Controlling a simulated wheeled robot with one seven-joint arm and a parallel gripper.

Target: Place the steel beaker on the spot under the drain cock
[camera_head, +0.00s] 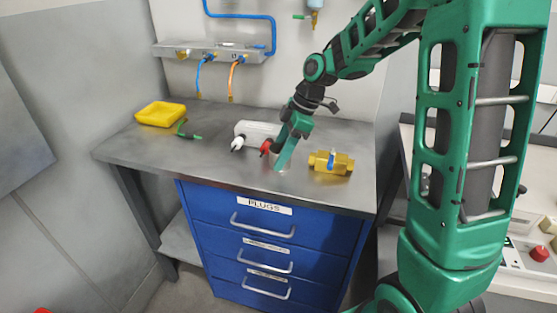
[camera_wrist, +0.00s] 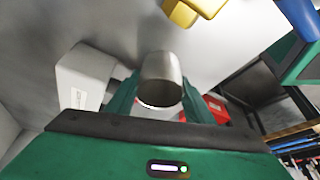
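The steel beaker (camera_wrist: 162,72) is a plain grey cylinder between the fingers of my gripper (camera_wrist: 160,88) in the wrist view. The fingers flank it closely, with no clear gap on either side, and appear shut on it. In the head view my gripper (camera_head: 281,165) points down at the bench, and the beaker is small and mostly hidden at its tip. A unit with a small green lever (camera_head: 300,16) hangs on the wall at the top and may carry the drain cock. I cannot make out the spot for certain; a pale curved edge shows below the beaker in the wrist view.
A white cylinder (camera_head: 260,130) with white and red fittings lies left of my gripper. A yellow brass valve (camera_head: 331,162) with a blue handle stands to the right. A yellow tray (camera_head: 161,113) and a green-handled tool (camera_head: 188,134) lie further left. The bench front (camera_head: 215,172) is clear.

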